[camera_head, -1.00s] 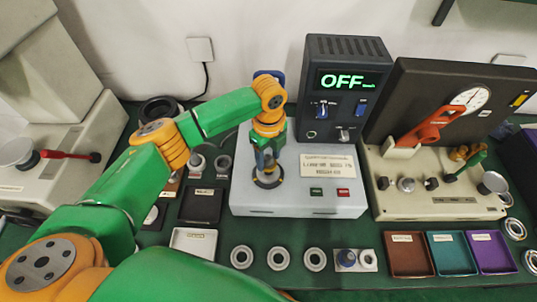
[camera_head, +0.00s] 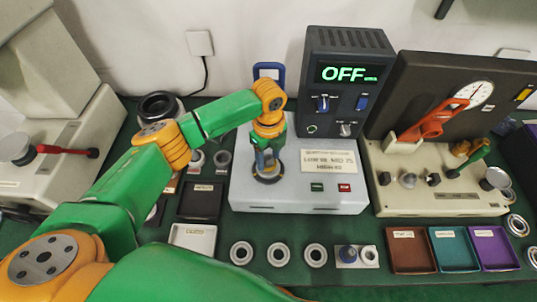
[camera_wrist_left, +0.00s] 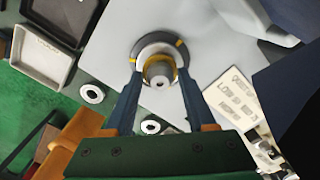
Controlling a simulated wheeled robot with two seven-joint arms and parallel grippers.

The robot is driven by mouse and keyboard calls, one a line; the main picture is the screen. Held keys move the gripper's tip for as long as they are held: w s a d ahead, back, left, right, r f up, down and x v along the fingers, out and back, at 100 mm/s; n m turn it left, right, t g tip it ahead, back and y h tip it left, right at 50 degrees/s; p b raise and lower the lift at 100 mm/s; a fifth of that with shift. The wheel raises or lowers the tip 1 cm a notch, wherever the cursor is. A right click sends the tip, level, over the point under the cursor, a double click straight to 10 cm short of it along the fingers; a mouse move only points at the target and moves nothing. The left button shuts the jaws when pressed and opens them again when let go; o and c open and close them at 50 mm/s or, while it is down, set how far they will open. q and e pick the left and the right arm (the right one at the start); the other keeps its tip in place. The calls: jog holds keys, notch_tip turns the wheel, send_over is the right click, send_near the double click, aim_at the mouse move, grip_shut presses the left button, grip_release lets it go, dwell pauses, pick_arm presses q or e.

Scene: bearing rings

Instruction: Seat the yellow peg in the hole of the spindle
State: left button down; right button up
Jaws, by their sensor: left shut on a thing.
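My left gripper (camera_head: 267,158) points down over the spindle (camera_head: 268,178) on the white-grey machine. In the left wrist view its two blue fingers (camera_wrist_left: 158,78) are closed on the yellow peg (camera_wrist_left: 158,70), which shows as a grey cylinder end with a yellow band. The spindle also shows in the left wrist view as a dark ring with yellow marks (camera_wrist_left: 139,47) around a pale face, just beyond the peg. The peg's lower end and the spindle hole are hidden, so I cannot tell how deep the peg is. My right gripper is out of view.
The control box (camera_head: 347,85) reading OFF stands behind the spindle machine. A gauge machine (camera_head: 440,200) is to the right. Several metal rings and a small block (camera_head: 357,257) lie in front. Trays stand left (camera_head: 193,240) and right (camera_head: 408,250).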

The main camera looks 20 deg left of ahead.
pick_arm(q)
jog(key=shift+f, duration=0.25)
jog(key=shift+c, duration=0.7)
grip_release()
notch_tip(320, 180, up, 6)
jog(key=shift+r+b, duration=0.2)
jog(key=shift+b, duration=0.7)
jog(key=shift+r, duration=0.35)
jog(key=shift+s, duration=0.1)
